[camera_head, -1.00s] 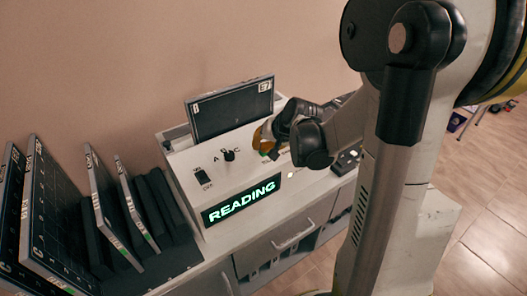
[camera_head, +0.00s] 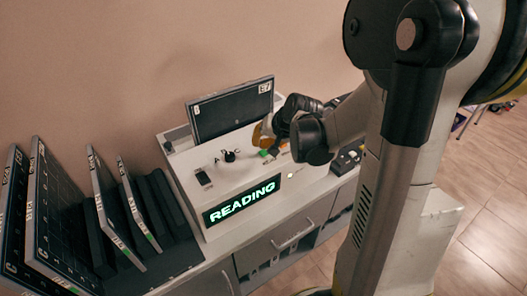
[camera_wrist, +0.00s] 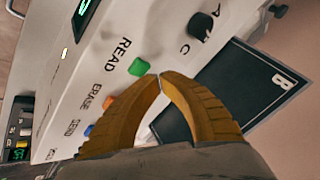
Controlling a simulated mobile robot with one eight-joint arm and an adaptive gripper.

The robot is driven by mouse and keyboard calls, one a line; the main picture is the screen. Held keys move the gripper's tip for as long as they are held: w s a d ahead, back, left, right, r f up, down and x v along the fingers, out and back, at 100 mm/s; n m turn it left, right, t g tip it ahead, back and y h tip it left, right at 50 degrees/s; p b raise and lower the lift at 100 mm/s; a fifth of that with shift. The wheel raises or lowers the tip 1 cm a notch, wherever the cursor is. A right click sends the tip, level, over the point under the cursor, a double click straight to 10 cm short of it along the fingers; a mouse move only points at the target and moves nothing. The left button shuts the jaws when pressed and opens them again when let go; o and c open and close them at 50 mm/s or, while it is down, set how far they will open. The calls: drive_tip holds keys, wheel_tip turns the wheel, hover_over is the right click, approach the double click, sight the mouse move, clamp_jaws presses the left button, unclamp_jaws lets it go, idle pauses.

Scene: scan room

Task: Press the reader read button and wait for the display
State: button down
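The reader (camera_head: 235,165) is a pale box on a cabinet, and its display (camera_head: 242,199) reads READING in lit green letters. The green READ button (camera_head: 263,153) is on its top; in the wrist view this button (camera_wrist: 139,67) has the label READ beside it. An orange ERASE button (camera_wrist: 108,102) and a blue button (camera_wrist: 88,130) follow in a row. My gripper (camera_wrist: 160,77) has its orange fingertips together with nothing between them. The tips are beside the green button, seemingly just above the panel and apart from it. In the head view my gripper (camera_head: 264,138) hangs over the reader's top.
A dark cassette plate (camera_head: 232,110) stands upright at the back of the reader. Several dark plates (camera_head: 60,215) stand in a rack at far left. A small black device (camera_head: 347,160) sits at right.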

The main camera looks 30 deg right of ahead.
sight(260, 151)
drive_tip(key=shift+r+p, duration=1.9)
drive_tip(key=shift+r, duration=0.6)
drive_tip(key=shift+a, duration=0.1)
drive_tip(key=s+a+r+n+b, duration=0.2)
drive_tip(key=s+a+n, duration=0.1)
drive_tip(key=s+a, duration=0.4)
drive_tip(key=s+a+r+n+h+b, duration=0.1)
drive_tip(key=s+a+r+n+b, duration=0.1)
drive_tip(key=s+a, duration=0.5)
drive_tip(key=s+r+n, duration=0.1)
drive_tip(key=s+n, duration=0.1)
drive_tip(key=s, duration=0.3)
drive_tip(key=shift+a, duration=0.4)
